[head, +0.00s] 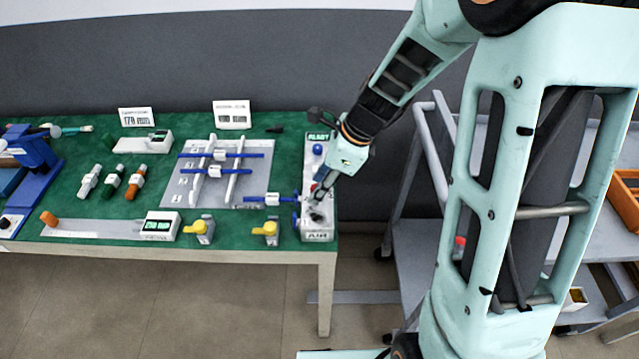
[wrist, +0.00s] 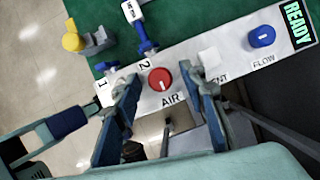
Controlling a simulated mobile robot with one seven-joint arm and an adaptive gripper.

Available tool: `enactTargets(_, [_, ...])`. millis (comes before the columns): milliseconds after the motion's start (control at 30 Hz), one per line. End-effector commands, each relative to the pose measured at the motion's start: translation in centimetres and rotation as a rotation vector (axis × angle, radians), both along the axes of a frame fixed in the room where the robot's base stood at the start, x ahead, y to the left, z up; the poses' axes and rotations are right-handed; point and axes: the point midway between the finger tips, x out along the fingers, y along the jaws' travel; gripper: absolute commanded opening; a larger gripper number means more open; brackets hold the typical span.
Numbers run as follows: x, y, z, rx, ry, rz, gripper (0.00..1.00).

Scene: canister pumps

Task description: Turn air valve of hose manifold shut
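My gripper (head: 317,203) is over the near part of the manifold and mostly hides the knob in the head view. In the wrist view my gripper (wrist: 168,86) is open, with one finger on each side of the red knob. I cannot tell whether the fingers touch it.
A blue FLOW knob (wrist: 261,36), a white VENT piece (wrist: 209,58) and a green READY display (wrist: 296,22) share the panel. A blue connector (wrist: 146,44) sits at port 2. Yellow-handled valves (head: 266,230) stand left of the manifold. A grey cart (head: 412,240) stands to the right.

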Motion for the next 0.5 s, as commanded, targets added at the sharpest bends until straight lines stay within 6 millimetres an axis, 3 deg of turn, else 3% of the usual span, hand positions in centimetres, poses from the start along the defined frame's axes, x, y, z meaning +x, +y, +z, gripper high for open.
enactTargets(100, [0.00, 0.00, 0.02, 0.000, 0.000, 0.000, 0.36])
enactTargets(433, [0.01, -0.01, 0.04, 0.000, 0.000, 0.000, 0.00])
enactTargets(500, [0.01, -0.01, 0.04, 0.000, 0.000, 0.000, 0.00])
